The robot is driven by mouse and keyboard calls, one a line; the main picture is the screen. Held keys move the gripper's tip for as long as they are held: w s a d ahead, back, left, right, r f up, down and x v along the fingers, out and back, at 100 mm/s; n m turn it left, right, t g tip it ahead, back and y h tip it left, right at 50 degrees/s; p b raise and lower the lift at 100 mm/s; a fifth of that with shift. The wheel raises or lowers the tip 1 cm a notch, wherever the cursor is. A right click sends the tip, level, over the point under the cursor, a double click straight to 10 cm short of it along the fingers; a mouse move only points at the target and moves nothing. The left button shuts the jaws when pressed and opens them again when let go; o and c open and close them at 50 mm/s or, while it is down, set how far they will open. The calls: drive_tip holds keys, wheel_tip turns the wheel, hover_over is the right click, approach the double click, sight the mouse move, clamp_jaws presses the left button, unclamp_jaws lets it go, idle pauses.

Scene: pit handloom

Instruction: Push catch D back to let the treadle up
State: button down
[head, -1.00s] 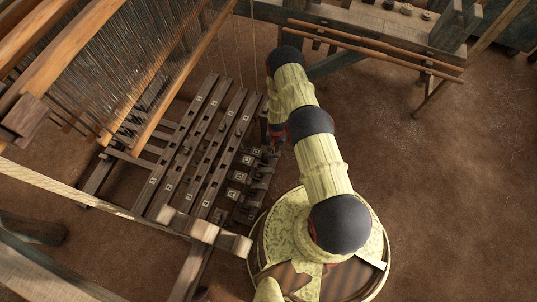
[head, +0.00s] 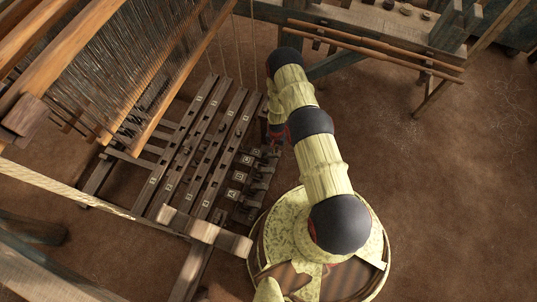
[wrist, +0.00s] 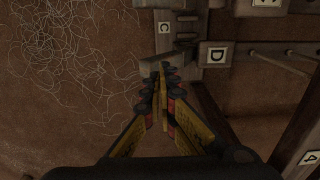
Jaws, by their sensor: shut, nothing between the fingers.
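My gripper (wrist: 165,72) is shut and empty in the wrist view. Its fingertips are at a dark wooden bar (wrist: 152,60) beside the block with the white D label (wrist: 217,55). They look close to the bar or touching it; I cannot tell which. This bar seems to be catch D, to the left of its label. In the head view my arm hides most of the gripper and the catch. The long dark treadles (head: 211,145) lie left of the arm, with the row of labelled catch blocks (head: 237,193) along their right side.
The loom frame and warp threads (head: 130,60) fill the upper left. A bench with rods (head: 390,45) stands at the back right. The brown floor (head: 460,190) at right is clear.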

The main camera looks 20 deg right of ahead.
sight(272, 157)
drive_tip(key=shift+f, duration=1.25)
drive_tip(key=shift+s, duration=0.1)
